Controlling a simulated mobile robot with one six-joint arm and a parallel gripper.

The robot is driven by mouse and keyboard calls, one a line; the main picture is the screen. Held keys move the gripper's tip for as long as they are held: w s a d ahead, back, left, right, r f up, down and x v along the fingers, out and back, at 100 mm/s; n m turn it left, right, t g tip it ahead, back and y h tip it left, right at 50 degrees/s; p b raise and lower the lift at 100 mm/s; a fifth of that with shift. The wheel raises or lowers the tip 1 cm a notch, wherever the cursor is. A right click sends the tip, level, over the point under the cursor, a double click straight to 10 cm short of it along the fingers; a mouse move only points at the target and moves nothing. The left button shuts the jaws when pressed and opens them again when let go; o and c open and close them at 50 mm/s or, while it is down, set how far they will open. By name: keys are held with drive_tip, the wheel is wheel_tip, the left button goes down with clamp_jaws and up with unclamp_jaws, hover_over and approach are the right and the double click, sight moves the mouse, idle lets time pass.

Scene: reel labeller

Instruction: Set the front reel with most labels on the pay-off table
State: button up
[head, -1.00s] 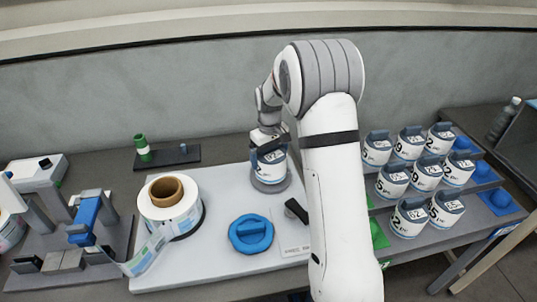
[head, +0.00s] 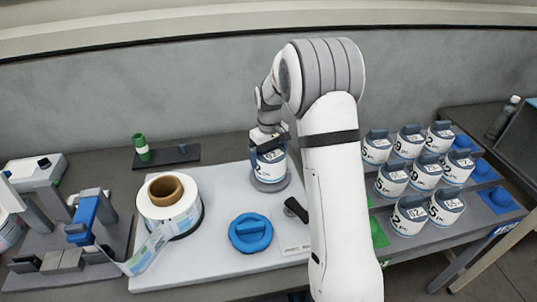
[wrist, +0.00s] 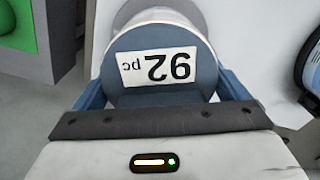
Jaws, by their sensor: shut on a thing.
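My gripper (head: 268,143) is shut on a white and blue reel (head: 268,166), with one finger on each side of it. In the wrist view the reel's top label (wrist: 157,67) reads "92 pc", upside down. The reel is upright over the round grey pay-off table (head: 271,187) on the white board. Whether it touches the disc or hangs just above it, I cannot tell. More reels (head: 410,215) stand in rows on the stepped rack at the right, each with a printed top label too small to read surely. My arm hides the rack's left side.
A large label roll (head: 170,205) with a brown core stands left of the pay-off table. A blue knob (head: 250,234) and a small black lever (head: 296,210) are in front. A green cylinder (head: 141,148) stands behind. The rack has an empty blue spot (head: 499,198) at its right.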

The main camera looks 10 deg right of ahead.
drive_tip(key=shift+f+b, duration=0.45)
drive_tip(key=shift+f, duration=0.15)
idle(0.3)
drive_tip(key=o, duration=0.7)
drive_tip(key=shift+r+p, duration=3.25)
drive_tip(key=shift+r, duration=2.25)
